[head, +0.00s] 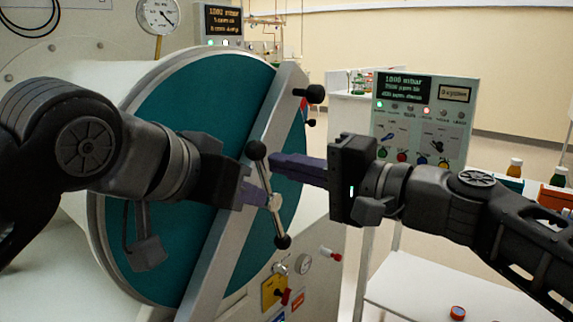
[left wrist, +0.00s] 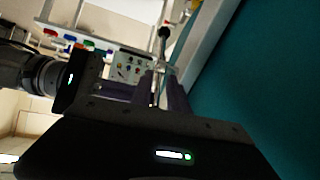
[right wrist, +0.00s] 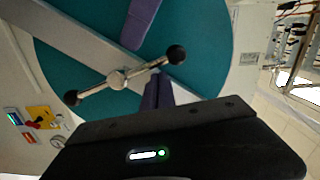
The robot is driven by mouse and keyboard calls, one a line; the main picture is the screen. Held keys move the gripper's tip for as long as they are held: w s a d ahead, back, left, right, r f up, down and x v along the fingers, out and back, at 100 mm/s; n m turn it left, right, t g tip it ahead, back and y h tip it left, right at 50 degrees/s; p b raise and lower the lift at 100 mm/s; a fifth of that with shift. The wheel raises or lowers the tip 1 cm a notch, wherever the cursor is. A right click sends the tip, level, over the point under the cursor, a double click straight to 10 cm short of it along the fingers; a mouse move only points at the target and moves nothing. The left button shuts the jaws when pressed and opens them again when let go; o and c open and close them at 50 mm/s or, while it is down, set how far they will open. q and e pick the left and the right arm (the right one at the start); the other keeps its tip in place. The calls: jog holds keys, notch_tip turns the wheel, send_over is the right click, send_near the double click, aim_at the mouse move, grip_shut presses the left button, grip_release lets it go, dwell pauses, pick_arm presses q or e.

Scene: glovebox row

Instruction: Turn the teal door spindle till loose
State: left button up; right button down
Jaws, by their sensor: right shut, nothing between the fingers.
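The teal round door (head: 190,110) carries a diagonal grey bar. On that bar sits the spindle, a pale hub (head: 275,202) with a slanted silver crossbar and black ball ends; it also shows in the right wrist view (right wrist: 117,79). My left gripper (head: 262,198) is at the hub in the head view. In the left wrist view its fingers (left wrist: 160,88) stand apart with the silver bar showing in the gap; contact is unclear. My right gripper (head: 275,165) is shut and empty, its fingertips beside the crossbar near the upper ball end (head: 256,150); touching cannot be told.
A black clamp knob (head: 316,94) stands out at the door bar's upper end. A panel with a red-handled yellow switch (head: 274,292) and a gauge lies below. A control box (head: 425,115) and a white table (head: 400,290) are at the right.

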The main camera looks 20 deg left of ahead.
pick_arm(q)
jog(key=shift+f+b, duration=0.55)
jog(key=shift+f, duration=0.05)
pick_arm(e)
jog(key=v, duration=0.7)
jog(key=shift+d, duration=0.4)
pick_arm(q)
jog(key=shift+c, duration=0.6)
